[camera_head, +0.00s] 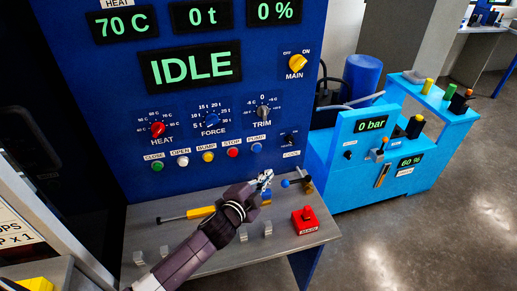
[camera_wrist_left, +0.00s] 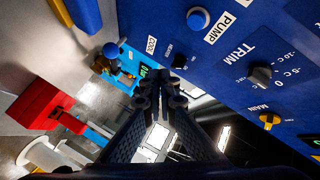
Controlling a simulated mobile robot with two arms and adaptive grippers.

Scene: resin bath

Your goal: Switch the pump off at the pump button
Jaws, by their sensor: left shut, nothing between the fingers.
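The pump button (camera_head: 256,148) is a round blue button at the right end of a row on the blue control panel (camera_head: 115,75), under a PUMP label. It also shows at the top of the left wrist view (camera_wrist_left: 198,18). My left gripper (camera_head: 266,177) is shut and empty, below the button and a little to its right in the head view, apart from it. In the wrist view its closed fingertips (camera_wrist_left: 164,82) lie below the button, near the COOL switch. The main display (camera_head: 190,67) reads IDLE. My right gripper is not in view.
Green, white, yellow and red buttons (camera_head: 232,152) sit left of the pump button. The COOL switch (camera_head: 290,138) is to its right. Below, a grey shelf (camera_head: 285,257) carries a red button box (camera_head: 306,221) and a yellow-handled tool (camera_head: 200,212). A light-blue unit (camera_head: 345,155) reads 0 bar.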

